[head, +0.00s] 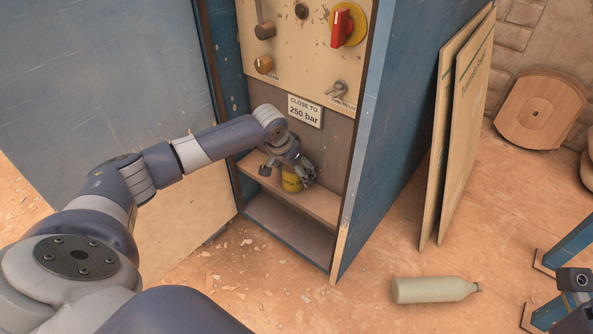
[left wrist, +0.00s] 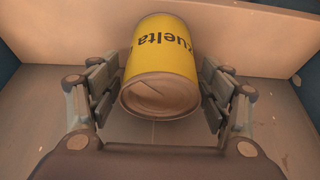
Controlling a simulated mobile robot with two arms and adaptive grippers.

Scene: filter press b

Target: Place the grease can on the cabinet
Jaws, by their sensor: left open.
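The grease can (head: 291,183) is a small yellow can on the middle shelf (head: 318,203) of the blue cabinet (head: 372,150), partly hidden by my left gripper in the head view. In the left wrist view the can (left wrist: 165,55) shows dark lettering and a dull, dented end facing the camera. My left gripper (head: 287,172) reaches into the cabinet with its jaws open on either side of the can. In the left wrist view the gripper (left wrist: 165,92) has its finger pads very close to the can; I cannot tell whether they touch.
A control panel (head: 300,75) with knobs and a red switch sits above the shelf, with a "250 bar" sign (head: 304,111) below it. The open door (head: 110,90) stands left. Boards (head: 455,140) lean at the right; a pale bottle (head: 433,290) lies on the floor.

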